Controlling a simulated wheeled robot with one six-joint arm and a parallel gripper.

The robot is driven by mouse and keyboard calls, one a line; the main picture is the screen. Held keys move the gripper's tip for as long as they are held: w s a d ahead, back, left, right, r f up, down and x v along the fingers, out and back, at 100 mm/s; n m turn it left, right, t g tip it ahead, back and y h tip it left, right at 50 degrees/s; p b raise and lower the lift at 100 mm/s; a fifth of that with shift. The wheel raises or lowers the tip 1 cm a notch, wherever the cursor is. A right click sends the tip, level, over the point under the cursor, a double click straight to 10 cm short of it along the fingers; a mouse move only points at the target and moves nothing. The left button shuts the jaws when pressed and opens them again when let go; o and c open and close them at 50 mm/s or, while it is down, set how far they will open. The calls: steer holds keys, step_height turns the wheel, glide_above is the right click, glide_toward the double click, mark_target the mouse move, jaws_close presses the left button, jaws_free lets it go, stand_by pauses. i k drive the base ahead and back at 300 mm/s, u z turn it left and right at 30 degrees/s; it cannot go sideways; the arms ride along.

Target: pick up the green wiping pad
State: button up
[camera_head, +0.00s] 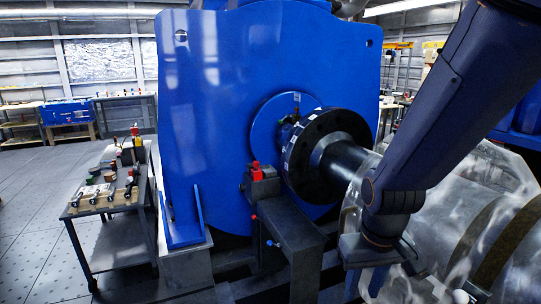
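A small dark green item (94,170), perhaps the green wiping pad, lies among several small things on the low side table at the left. It is too small to make out clearly. My arm comes in from the upper right, and its wrist hangs in front of the machine's shaft. My gripper (375,250) is at the lower right, far from the side table. Its fingers do not show clearly, so I cannot tell if they are open or hold anything.
A large blue motor (230,110) with a black coupling (310,150) fills the middle. A dark stand with a red-topped block (262,180) is before it. The side table (125,208) carries tools; open floor (30,220) lies to its left.

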mark_target(90, 180)
steer(key=u, duration=1.1)
